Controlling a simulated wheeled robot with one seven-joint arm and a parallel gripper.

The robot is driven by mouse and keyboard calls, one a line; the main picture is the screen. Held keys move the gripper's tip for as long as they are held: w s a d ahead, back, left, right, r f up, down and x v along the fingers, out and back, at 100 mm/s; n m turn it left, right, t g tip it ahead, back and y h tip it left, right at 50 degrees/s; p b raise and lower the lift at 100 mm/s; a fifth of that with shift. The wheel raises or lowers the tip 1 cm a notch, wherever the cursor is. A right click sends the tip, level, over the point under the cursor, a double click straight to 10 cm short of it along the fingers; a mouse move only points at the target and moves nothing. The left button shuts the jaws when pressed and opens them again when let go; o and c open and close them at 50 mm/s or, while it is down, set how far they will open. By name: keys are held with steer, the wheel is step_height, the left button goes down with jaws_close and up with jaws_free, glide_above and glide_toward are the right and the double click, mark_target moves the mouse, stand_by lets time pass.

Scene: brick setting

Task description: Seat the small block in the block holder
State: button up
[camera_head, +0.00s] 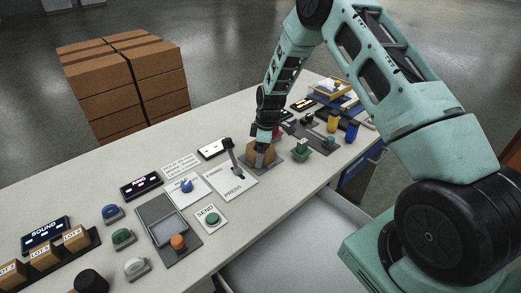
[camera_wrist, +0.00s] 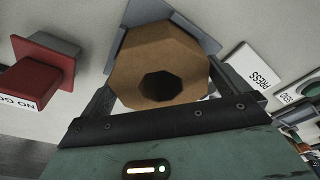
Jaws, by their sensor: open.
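A brown eight-sided block (camera_wrist: 135,68) with a dark round hole in its face fills the middle of the wrist view. It also shows in the head view (camera_head: 262,155), under my gripper. A grey-blue holder (camera_wrist: 196,32) with a flat plate shows behind it; the block stands at this holder, but I cannot tell whether it is fully seated. My gripper (camera_wrist: 162,82) is open, with one finger on each side of the block. It is not clear whether the fingers touch it. In the head view the gripper (camera_head: 263,143) hides part of the block.
A red NO GO block (camera_wrist: 38,78) stands close by on the left in the wrist view. A PRESS panel with a lever (camera_head: 230,172) is close on the left. Yellow and blue cups (camera_head: 352,131) are further right.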

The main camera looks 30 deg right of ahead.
step_height(320, 180, up, 12)
steer(key=s+d+b, duration=0.1)
steer(key=b, duration=0.1)
steer(key=s+a+r, duration=0.5)
steer(key=s+a, duration=0.1)
steer(key=a, duration=0.5)
steer(key=s+a+r+m+g, duration=0.1)
steer(key=s+a+r, duration=0.2)
steer(key=s+a, duration=0.45)
steer(key=s+a+r+m, duration=0.1)
steer(key=s+a+r, duration=0.25)
steer(key=s, duration=0.65)
steer(key=s+m, duration=0.1)
steer(key=s, duration=1.2)
steer(key=shift+a+m+h, duration=0.3)
steer(key=shift+a+h, duration=0.05)
steer(key=shift+h, duration=0.05)
